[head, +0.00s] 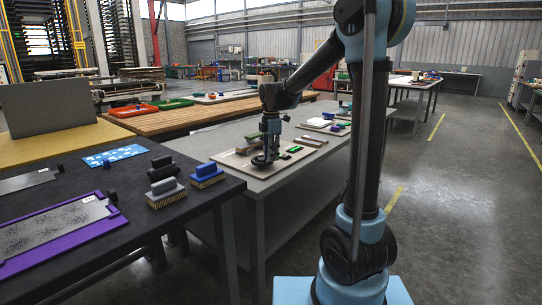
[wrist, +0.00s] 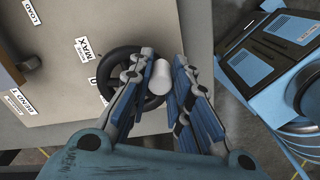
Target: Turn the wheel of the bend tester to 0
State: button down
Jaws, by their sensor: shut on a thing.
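The bend tester's black handwheel (wrist: 107,68) lies on a beige board (wrist: 120,25) in the wrist view, with a pale grey knob (wrist: 160,80) standing on its right side. My gripper (wrist: 164,60) has its blue-padded fingers on both sides of the knob and is shut on it. The fingers hide part of the wheel. A MAX label (wrist: 82,48) is beside the wheel, and another label at its left edge is partly covered, so I cannot read it. In the head view my gripper (head: 268,146) points down over the dark wheel (head: 262,161) on the grey table.
In the head view a black-topped table (head: 150,222) in front holds brushes (head: 206,176) and a purple tray (head: 20,262). Other items lie on the grey table (head: 262,181) right of the wheel. The floor at right is clear. My blue base shows at right in the wrist view.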

aim_at(253, 159)
jog(key=shift+s+a+m, duration=0.1)
jog(key=shift+a+m, duration=0.05)
jog(key=shift+m, duration=0.15)
